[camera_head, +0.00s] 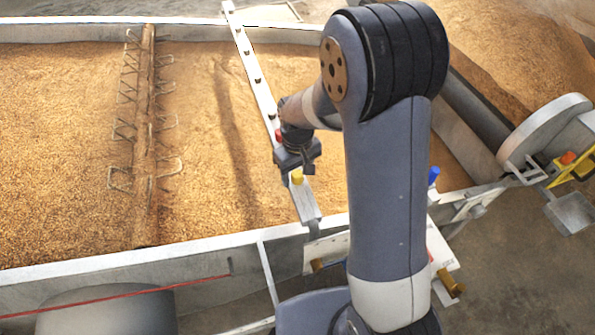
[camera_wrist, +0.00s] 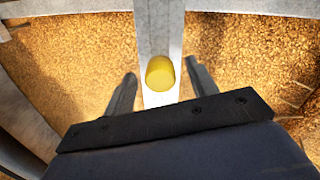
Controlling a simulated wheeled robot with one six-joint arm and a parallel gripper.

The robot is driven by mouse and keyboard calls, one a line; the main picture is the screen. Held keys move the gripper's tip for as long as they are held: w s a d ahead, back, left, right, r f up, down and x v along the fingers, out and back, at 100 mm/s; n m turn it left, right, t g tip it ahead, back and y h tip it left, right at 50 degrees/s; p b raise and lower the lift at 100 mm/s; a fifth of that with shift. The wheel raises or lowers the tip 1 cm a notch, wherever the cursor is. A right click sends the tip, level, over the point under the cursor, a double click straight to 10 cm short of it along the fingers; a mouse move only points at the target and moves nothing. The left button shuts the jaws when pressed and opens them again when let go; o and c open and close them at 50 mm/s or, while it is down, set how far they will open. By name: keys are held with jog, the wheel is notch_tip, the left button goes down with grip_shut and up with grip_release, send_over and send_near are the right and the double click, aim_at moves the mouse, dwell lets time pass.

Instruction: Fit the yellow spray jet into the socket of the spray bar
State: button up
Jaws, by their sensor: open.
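The yellow spray jet (camera_head: 297,177) stands on the near part of the long pale spray bar (camera_head: 306,202). In the wrist view the jet (camera_wrist: 160,73) shows as a yellow cylinder on the bar (camera_wrist: 158,25), between my two fingers. My gripper (camera_wrist: 161,69) is open, with a gap between each finger and the jet. In the head view my gripper (camera_head: 299,160) is just above and behind the jet. The jet's lower end and any socket under it are hidden, so I cannot tell how deep it sits.
A red piece (camera_head: 278,135) is on the bar beside my gripper, and dark fittings (camera_head: 258,80) line its far part. Grain (camera_head: 210,130) fills the bed below. A blue piece (camera_head: 433,175) shows right of my arm. A rake-like shaft (camera_head: 145,120) crosses the left.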

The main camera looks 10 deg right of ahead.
jog(key=shift+r, duration=0.1)
notch_tip(320, 180, up, 11)
jog(key=shift+f, duration=0.2)
jog(key=shift+f, duration=0.1)
dwell(0.4)
notch_tip(320, 180, down, 11)
jog(key=shift+r+p, duration=0.55)
jog(key=shift+r, duration=0.55)
